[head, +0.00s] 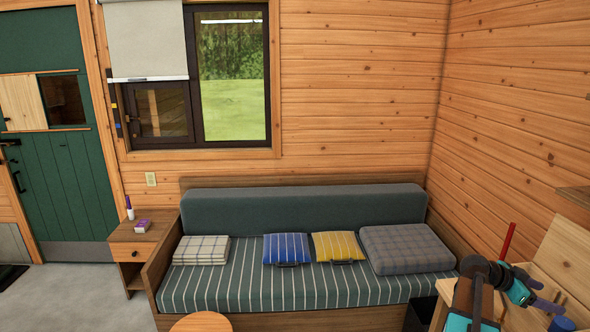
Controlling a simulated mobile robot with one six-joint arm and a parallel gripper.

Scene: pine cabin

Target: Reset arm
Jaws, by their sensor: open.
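My arm reaches in from the bottom right corner. My gripper (555,298) is at its end, with dark purplish fingers past a teal and black wrist. It is open, and I see nothing held between the fingers. It is in front of a light wooden box or bench (565,255) by the right wall. The arm covers part of that wood, and the small things around the fingers are hard to make out.
A sofa (300,285) with striped seat and several cushions stands along the back wall. A nightstand (130,248) holds a small bottle and box. A round table (202,322) is at the bottom edge. A red stick (508,241) rises near my arm.

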